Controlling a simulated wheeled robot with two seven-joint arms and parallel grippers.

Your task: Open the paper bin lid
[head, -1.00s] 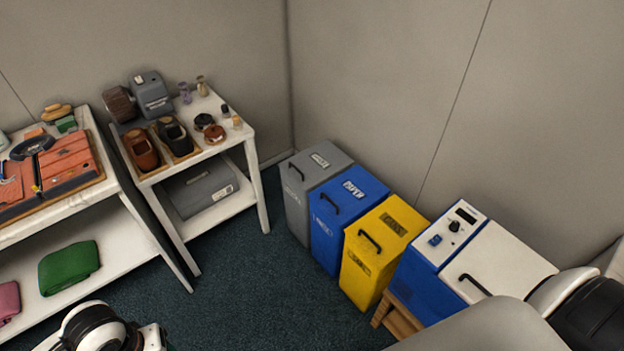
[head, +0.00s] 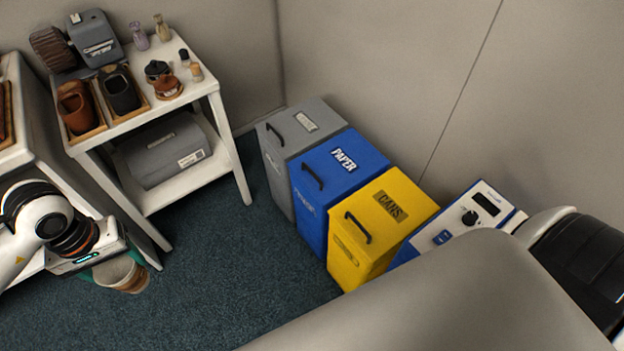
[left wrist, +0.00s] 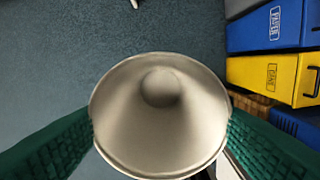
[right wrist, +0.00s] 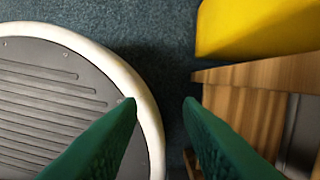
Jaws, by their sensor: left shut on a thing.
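The blue paper bin (head: 312,215) stands between the grey and yellow bins. Its lid (head: 345,165) bears a PAPER label and a black handle (head: 312,176) at the front, and looks shut. Part of the bin also shows at the upper right of the left wrist view (left wrist: 258,30). My left gripper (head: 105,268) is shut on a cup (head: 130,277), well left of the bins. The left wrist view looks into the cup's pale, empty-looking inside (left wrist: 160,125). My right gripper (right wrist: 159,104) is open and empty, low beside a wooden stand (right wrist: 250,75).
The grey bin (head: 275,150) and yellow cans bin (head: 350,260) flank the paper bin. A blue and white machine (head: 460,225) is at the right. A white shelf table (head: 225,130) with shoes stands at the left. Carpet in front of the bins is clear.

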